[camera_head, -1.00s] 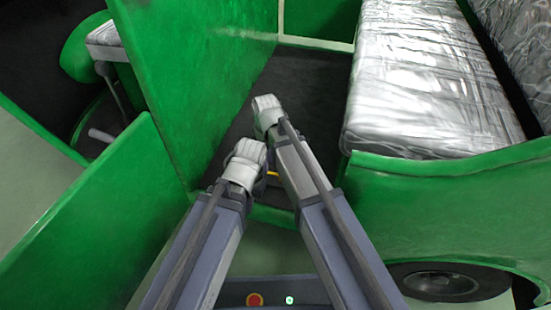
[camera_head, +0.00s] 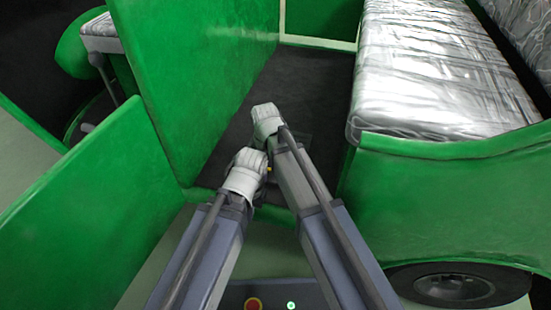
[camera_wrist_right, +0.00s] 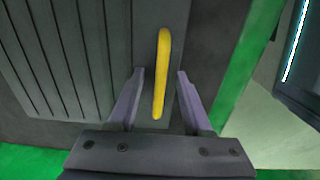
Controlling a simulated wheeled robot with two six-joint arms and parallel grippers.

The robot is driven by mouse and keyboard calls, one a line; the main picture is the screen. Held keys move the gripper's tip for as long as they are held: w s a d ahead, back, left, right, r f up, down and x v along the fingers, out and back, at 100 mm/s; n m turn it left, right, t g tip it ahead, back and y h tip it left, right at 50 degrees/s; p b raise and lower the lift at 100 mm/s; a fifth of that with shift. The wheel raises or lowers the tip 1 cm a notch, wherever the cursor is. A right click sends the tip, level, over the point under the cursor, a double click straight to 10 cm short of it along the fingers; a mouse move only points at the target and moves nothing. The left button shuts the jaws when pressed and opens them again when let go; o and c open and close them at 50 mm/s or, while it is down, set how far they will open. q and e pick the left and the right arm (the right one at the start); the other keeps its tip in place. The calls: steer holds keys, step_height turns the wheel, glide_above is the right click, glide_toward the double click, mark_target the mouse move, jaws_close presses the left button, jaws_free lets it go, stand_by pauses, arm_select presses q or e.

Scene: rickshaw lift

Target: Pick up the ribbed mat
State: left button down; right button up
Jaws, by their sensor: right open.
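The ribbed mat (camera_wrist_right: 45,60) is a dark grey panel with raised parallel ribs, at the left of the right wrist view. A yellow bar handle (camera_wrist_right: 162,100) stands on a smooth dark strip beside the ribs. My right gripper (camera_wrist_right: 160,74) is open, with one finger on each side of the handle and gaps between. In the head view, my right gripper (camera_head: 267,121) is over the dark rickshaw floor (camera_head: 300,75); its fingers are hidden. My left gripper (camera_head: 244,172) is just nearer and to the left; its jaws are hidden.
A tall green panel (camera_head: 205,75) stands left of the floor, with another green panel (camera_head: 95,215) nearer. A silver-covered seat (camera_head: 430,70) and green side wall (camera_head: 440,200) are at the right. A wheel (camera_head: 455,287) is below that wall.

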steer(key=shift+r, duration=0.1)
steer(key=shift+c, duration=0.3)
jaws_close()
stand_by(0.9)
